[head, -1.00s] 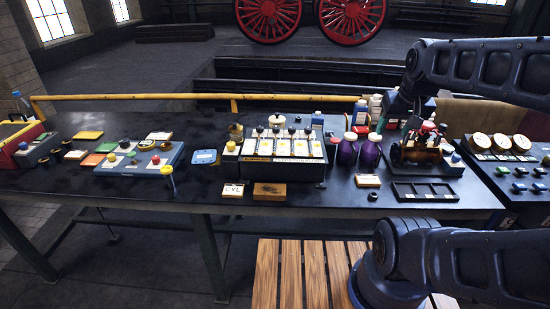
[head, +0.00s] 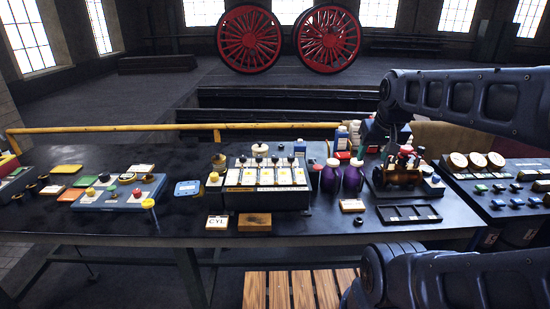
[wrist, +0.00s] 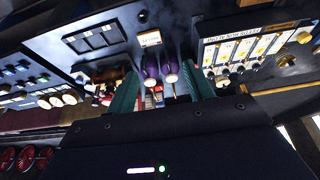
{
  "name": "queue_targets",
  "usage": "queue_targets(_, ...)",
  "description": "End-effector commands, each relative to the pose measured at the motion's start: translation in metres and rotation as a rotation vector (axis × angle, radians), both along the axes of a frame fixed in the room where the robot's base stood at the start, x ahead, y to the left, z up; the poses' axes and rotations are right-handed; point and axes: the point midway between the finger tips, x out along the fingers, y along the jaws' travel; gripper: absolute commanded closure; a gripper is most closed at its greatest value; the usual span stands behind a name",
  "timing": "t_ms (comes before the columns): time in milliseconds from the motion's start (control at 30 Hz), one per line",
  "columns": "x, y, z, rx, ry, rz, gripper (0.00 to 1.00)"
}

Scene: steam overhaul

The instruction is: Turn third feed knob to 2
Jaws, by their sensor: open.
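The feed panel (head: 232,189) stands on the bench in the middle of the head view. It has a row of white and yellow scale cards with small dark knobs along their far ends. The third knob from the left (head: 275,159) is dark; its pointer setting is too small to read. The panel also shows upside down at upper right in the wrist view (wrist: 207,52). My gripper (wrist: 163,92) is open and empty, its green fingers spread. It is above the bench, apart from the knobs, with purple bottles between its fingers in the wrist view.
Two purple bottles (head: 353,179) stand just right of the panel. A small engine model (head: 398,175) and an empty dark tray (head: 408,214) are farther right. A CYL card (head: 216,222) and a wooden block (head: 254,222) lie in front. A yellow rail (head: 110,129) runs behind.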

Motion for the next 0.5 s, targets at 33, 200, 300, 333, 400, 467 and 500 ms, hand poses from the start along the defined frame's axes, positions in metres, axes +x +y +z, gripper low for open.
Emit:
queue_targets(33,0.001,0.000,0.001,-0.002,0.001,0.004,0.48)
queue_targets(200,0.020,0.006,0.008,-0.021,0.022,0.056,0.48)
queue_targets(300,0.042,0.013,0.015,-0.043,0.045,0.117,0.48)
queue_targets(333,0.050,0.015,0.017,-0.050,0.052,0.137,0.48)
queue_targets(400,0.067,0.022,0.022,-0.066,0.069,0.186,0.48)
queue_targets(467,0.082,0.027,0.024,-0.079,0.083,0.227,0.48)
queue_targets(500,0.091,0.031,0.026,-0.088,0.092,0.255,0.48)
